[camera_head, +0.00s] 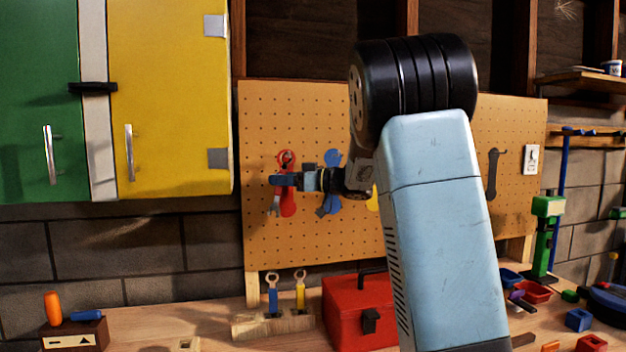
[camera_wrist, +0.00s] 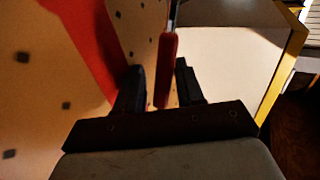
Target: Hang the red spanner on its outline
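The red spanner shows in the wrist view as a red handle (camera_wrist: 168,72) with a steel shaft above it, between the two fingers of my gripper (camera_wrist: 162,75). In the head view my gripper (camera_head: 284,180) reaches left across the pegboard, and the spanner's grey open end (camera_head: 274,206) points down below it. The spanner appears held a little off the board. Its red outline (camera_head: 289,200) is painted just behind and slightly right of it; the red also shows on the left in the wrist view (camera_wrist: 88,42). My gripper hides the middle of the outline and spanner.
The pegboard (camera_head: 330,235) also bears a blue outline (camera_head: 331,203), partly behind my wrist, and a dark spanner shape (camera_head: 492,174). A yellow cabinet (camera_head: 175,90) stands left. A red toolbox (camera_head: 345,308) and a wooden rack (camera_head: 272,323) with two spanners stand on the bench below.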

